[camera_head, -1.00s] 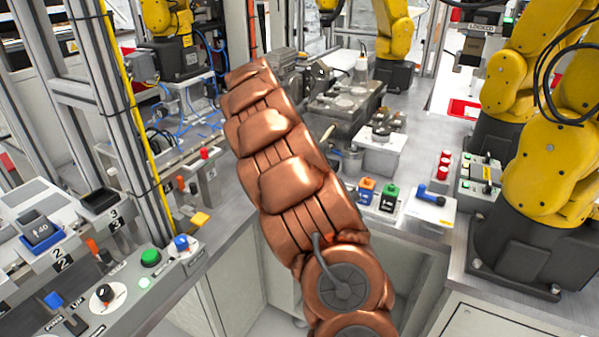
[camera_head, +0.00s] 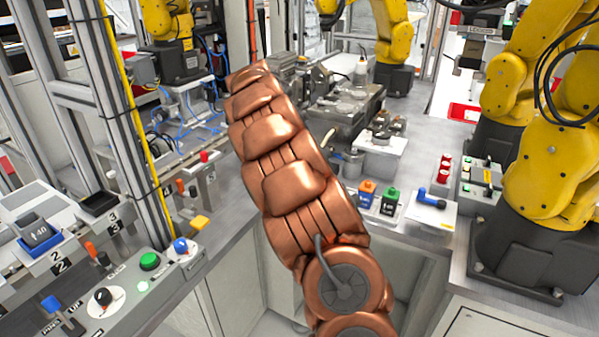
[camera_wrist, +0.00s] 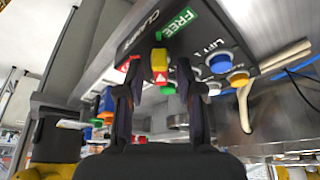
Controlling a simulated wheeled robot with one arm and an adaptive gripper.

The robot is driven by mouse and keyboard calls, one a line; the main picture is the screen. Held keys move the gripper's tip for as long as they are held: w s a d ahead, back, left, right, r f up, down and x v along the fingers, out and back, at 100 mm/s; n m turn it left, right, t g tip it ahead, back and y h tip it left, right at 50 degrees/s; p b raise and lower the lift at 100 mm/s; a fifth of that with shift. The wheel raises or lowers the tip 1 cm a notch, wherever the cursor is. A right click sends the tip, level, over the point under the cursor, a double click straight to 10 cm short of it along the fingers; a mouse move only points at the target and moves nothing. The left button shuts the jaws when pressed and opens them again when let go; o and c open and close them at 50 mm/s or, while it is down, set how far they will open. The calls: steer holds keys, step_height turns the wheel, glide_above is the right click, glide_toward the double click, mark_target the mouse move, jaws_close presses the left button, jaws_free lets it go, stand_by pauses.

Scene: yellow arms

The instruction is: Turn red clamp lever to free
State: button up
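The clamp lever (camera_wrist: 160,65), yellow at its end with a red part below, stands out from a dark panel (camera_wrist: 193,40) in the wrist view. Beside it are a white CLAMP label (camera_wrist: 138,30) and a green FREE label (camera_wrist: 177,20). My gripper (camera_wrist: 159,70) is open, one finger on each side of the lever, with a gap showing on both sides. I cannot tell how near the fingertips are in depth. In the head view my copper-coloured arm hides the gripper, and I cannot make out this lever there.
On the same panel are a blue knob (camera_wrist: 220,63) marked LIFT and a yellow button (camera_wrist: 239,79), right of my gripper. A pale bent handle (camera_wrist: 244,105) hangs nearby. In the head view, a white fixture box (camera_head: 380,155) and yellow robot arms (camera_head: 555,170) stand right of my arm.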

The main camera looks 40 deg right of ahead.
steer(key=shift+r, duration=0.1)
steer(key=v, duration=1.1)
steer(key=shift+a+r, duration=0.2)
steer(key=shift+r, duration=0.15)
stand_by(0.5)
